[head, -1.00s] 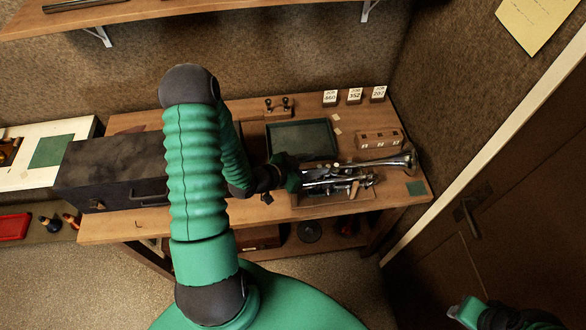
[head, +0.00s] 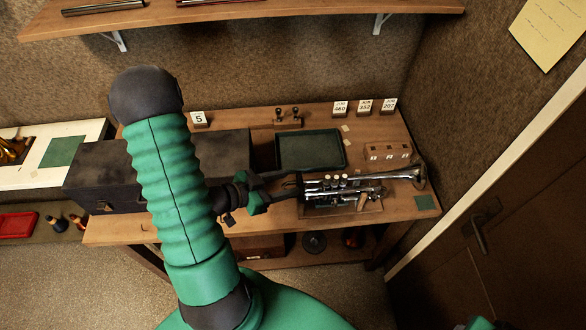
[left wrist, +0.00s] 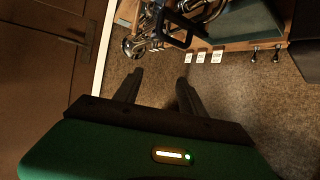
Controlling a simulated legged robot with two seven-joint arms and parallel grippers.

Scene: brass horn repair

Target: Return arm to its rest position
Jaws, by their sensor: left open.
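My left arm rises across the head view and bends down to the bench. My left gripper (head: 288,181) is open, above the bench just left of the silver trumpet (head: 400,177). In the left wrist view the two dark fingers (left wrist: 158,88) stand apart with nothing between them. The trumpet lies on a small board and also shows at the top of the left wrist view (left wrist: 133,46), beyond the fingers. Only a sliver of green from my right side shows at the bottom edge of the head view; its gripper is hidden.
The wooden bench (head: 270,221) carries a green tray (head: 310,150), a wooden block (head: 388,154), number cards (head: 364,107) and a dark case (head: 85,180). A shelf (head: 300,10) hangs above. A door (head: 520,210) stands at the right.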

